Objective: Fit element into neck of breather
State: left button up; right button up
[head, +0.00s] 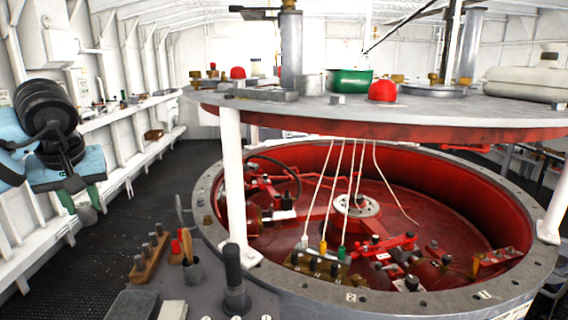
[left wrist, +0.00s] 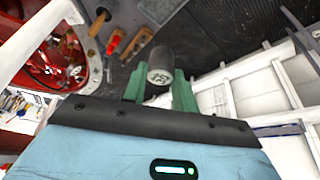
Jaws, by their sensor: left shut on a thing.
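My left gripper (head: 81,200) hangs at the far left of the head view, over the dark floor and apart from the bench. Its green fingers are shut on the element (left wrist: 160,68), a short dark grey cylinder with a paler, patterned end face, in the left wrist view. In the head view the element (head: 88,216) shows small below the fingers. A dark upright piece with a round foot and a narrower black top (head: 234,275) stands on the near bench; it may be the breather, but I cannot tell for sure. My right gripper is not in view.
The near grey bench (head: 205,302) also bears a wooden rack of pegs (head: 150,257) and a small cup (head: 193,272) with a wooden handle in it. A white post (head: 233,180) and the red round well (head: 420,180) lie to the right. Open floor (head: 130,215) lies between gripper and bench.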

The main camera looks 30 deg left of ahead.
pick_arm(q)
jog(key=shift+w+d+f, duration=0.1)
jog(key=shift+f, duration=0.4)
jog(key=shift+w+d+f, duration=0.1)
jog(key=shift+f, duration=0.35)
jog(key=shift+f, duration=0.2)
jog(key=shift+w+d+f+m, duration=0.15)
jog(key=shift+w+d+f, duration=0.05)
jog(key=shift+f, duration=0.35)
jog(key=shift+w+d+f+m, duration=0.15)
jog(key=shift+d+f, duration=0.05)
jog(key=shift+f, duration=0.35)
jog(key=shift+w+d+f, duration=0.15)
jog(key=shift+d+f, duration=0.05)
jog(key=shift+f, duration=0.2)
